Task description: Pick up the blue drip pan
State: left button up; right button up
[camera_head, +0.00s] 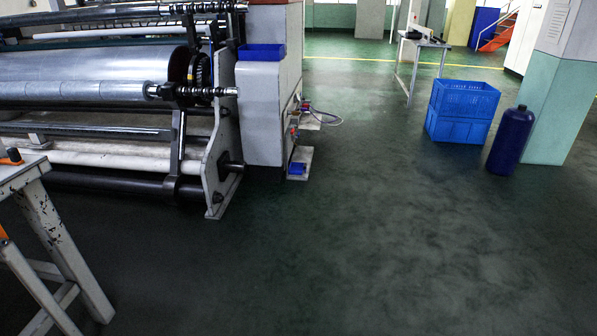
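A shallow blue tray (262,53) sits on top of the white cabinet at the right end of the film winder, and it looks like a pan. A much smaller blue item (297,168) is low down on a pale plate at the foot of the same cabinet. I cannot tell for certain which of the two is the drip pan. Neither of my grippers is in view.
The film winder (85,75) fills the upper left. A worn white table (22,172) stands at the lower left. Blue crates (460,125), a dark blue cylinder (510,140) and a pillar (550,105) stand at the right. The middle floor is clear.

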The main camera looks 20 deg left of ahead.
aim_at(296, 168)
jog(key=i+j+u, duration=0.1)
jog(key=i, duration=1.9)
jog(key=i+j+u, duration=0.15)
jog(key=i, duration=0.85)
jog(key=i+l+u, duration=0.1)
jog(key=i, duration=0.85)
jog(key=i+l+u, duration=0.1)
jog(key=i, duration=0.9)
jog(key=l, duration=0.1)
